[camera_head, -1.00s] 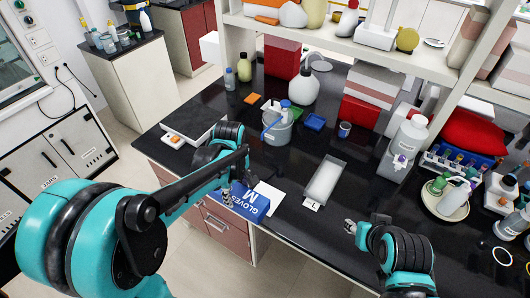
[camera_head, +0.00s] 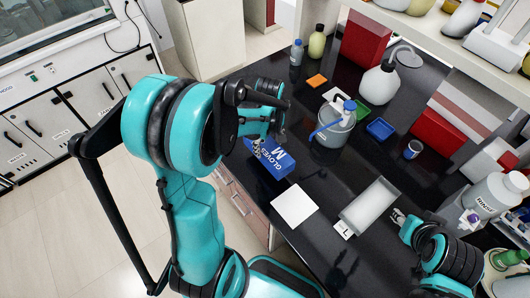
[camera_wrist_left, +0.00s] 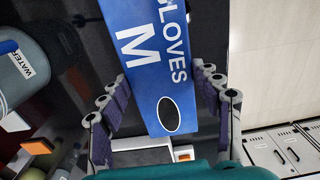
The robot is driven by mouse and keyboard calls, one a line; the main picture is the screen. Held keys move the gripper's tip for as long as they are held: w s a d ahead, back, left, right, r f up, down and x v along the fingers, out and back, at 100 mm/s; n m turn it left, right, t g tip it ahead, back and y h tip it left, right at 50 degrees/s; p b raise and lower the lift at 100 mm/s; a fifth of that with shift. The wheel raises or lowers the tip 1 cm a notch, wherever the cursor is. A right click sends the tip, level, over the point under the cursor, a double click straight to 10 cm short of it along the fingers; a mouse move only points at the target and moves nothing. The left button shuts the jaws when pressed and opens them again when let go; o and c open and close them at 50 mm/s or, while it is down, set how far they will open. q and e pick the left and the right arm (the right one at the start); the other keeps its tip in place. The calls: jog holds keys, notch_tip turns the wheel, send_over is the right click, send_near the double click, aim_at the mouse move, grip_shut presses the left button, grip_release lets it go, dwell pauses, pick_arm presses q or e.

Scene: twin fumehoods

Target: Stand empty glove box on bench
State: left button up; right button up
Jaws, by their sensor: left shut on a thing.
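The blue glove box (camera_head: 270,160), marked "GLOVES M", is at the bench's front edge, beyond a white square sheet. My left gripper (camera_head: 258,148) is shut on it. In the left wrist view the box (camera_wrist_left: 148,60) lies between the two padded fingers (camera_wrist_left: 160,78), with a dark oval opening on its printed face. I cannot tell whether its underside touches the bench. My arm hides part of the box's far end. My right gripper (camera_head: 399,217) is beside the grey tray's right end, apart from the box; its finger opening is unclear. The black bench (camera_head: 310,225) runs below.
The bench between the box and beaker is narrow but clear.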

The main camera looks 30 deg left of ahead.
pick_arm(q)
jog(key=a+f, duration=0.1)
jog(key=a, duration=0.1)
jog(key=shift+a+f, duration=0.4)
notch_tip(320, 180, down, 3)
jog(key=shift+f+b, duration=0.1)
jog(key=shift+b, duration=0.5)
jog(key=shift+f, duration=0.45)
jog(key=shift+r, duration=0.1)
jog(key=o, duration=1.1)
jog(key=shift+f, duration=0.2)
